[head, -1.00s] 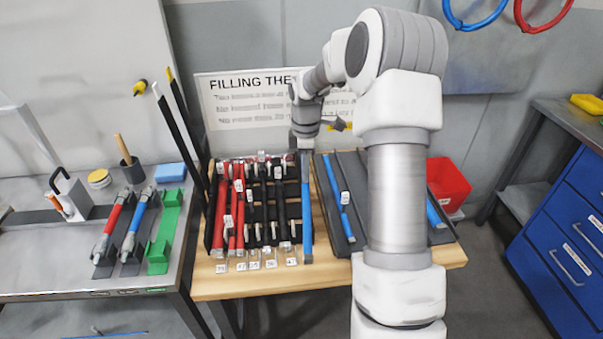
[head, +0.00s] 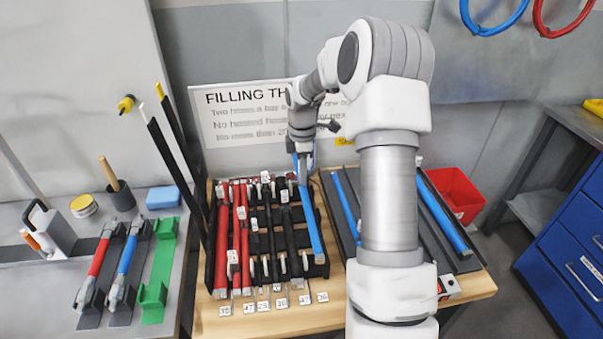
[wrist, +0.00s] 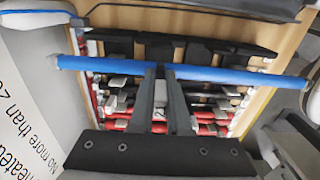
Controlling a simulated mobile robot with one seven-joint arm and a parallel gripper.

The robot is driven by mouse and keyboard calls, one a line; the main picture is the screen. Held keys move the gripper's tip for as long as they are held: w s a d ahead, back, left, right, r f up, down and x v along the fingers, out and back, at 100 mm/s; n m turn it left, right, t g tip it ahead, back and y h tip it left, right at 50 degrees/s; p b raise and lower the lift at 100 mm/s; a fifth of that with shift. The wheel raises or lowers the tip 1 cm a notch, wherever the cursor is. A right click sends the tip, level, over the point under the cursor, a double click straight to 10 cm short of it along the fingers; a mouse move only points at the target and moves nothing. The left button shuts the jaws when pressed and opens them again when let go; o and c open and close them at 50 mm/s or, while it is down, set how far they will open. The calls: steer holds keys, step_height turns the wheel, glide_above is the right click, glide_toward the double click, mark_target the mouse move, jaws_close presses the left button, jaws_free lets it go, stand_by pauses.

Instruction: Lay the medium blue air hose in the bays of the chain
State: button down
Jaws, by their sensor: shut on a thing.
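My gripper (head: 303,176) is shut on a long blue hose (head: 311,225), which I take for the medium blue air hose. In the wrist view, the fingers (wrist: 163,72) grip this hose (wrist: 225,74) near its middle, and it spans the picture sideways. The hose lies along the right side of the black chain (head: 320,262), slightly tilted. I cannot tell whether it touches the chain's bays or hangs just above them. Red hoses (head: 222,240) and black hoses (head: 270,235) lie in the bays further left.
A dark tray (head: 460,262) right of the chain holds other blue hoses, one thin (head: 346,205) and one thicker (head: 443,215); my arm hides part of it. Black uprights (head: 178,160) stand at the chain's left. A sign (head: 240,120) stands behind. A red bin (head: 456,193) is at right.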

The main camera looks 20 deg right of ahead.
steer(key=shift+r, duration=0.1)
stand_by(0.5)
steer(key=shift+f+b, duration=2.3)
steer(key=shift+f, duration=2.5)
steer(key=c, duration=0.8)
jaws_free()
step_height(320, 180, up, 16)
steer(key=shift+r+p, duration=0.25)
steer(key=shift+p, duration=0.75)
steer(key=shift+r, duration=0.5)
